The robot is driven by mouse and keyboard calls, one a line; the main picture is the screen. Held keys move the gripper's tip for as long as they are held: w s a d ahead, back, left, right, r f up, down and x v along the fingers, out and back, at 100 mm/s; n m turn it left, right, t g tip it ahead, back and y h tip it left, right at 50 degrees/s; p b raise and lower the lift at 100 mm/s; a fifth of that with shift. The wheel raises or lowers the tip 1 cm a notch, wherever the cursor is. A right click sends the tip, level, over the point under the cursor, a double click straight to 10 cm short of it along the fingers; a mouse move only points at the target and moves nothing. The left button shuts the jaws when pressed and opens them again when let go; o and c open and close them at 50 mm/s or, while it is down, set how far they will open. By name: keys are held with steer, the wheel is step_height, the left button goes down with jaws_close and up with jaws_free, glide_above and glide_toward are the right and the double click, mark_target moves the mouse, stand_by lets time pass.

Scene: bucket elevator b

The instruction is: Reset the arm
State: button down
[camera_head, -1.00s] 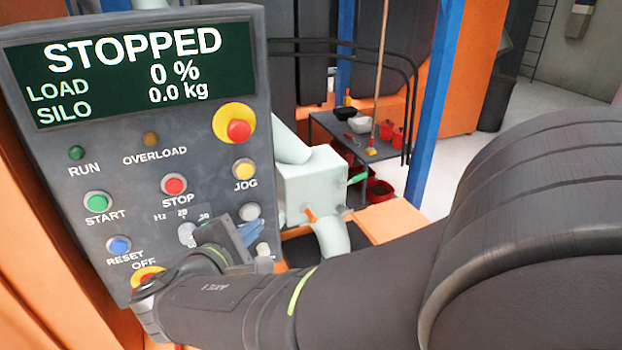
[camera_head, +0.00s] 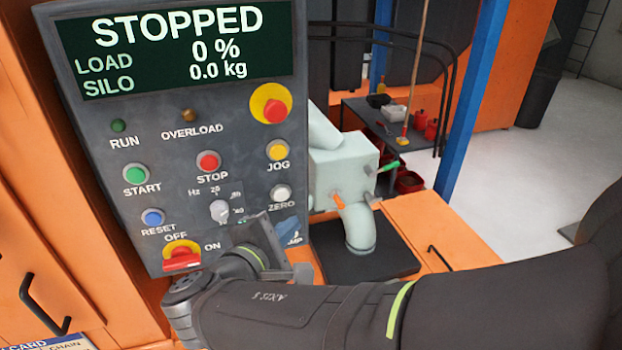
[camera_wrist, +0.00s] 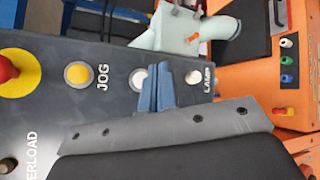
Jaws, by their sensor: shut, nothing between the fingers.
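My gripper shows in the wrist view (camera_wrist: 157,88) as two blue fingers pressed together, with nothing between them. It is in front of the control panel, over the area between the white ZERO button and the LAMP label. In the head view the gripper (camera_head: 289,230) is at the panel's lower right, partly hidden by my wrist. My dark arm reaches in from the right. The control panel (camera_head: 90,165) has a screen (camera_head: 175,45) reading STOPPED, load 0 %, silo 0.0 kg. I cannot tell whether the fingers touch the panel.
The panel carries a red emergency stop (camera_head: 272,105), a blue RESET button (camera_head: 153,217) and a red OFF/ON switch (camera_head: 182,258). Right of it stand a pale green machine housing (camera_head: 345,170) and an orange cabinet (camera_head: 440,225). A blue post (camera_head: 475,110) rises behind.

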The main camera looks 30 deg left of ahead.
steer(key=s+d, duration=0.2)
steer(key=shift+s+d, duration=0.35)
stand_by(0.6)
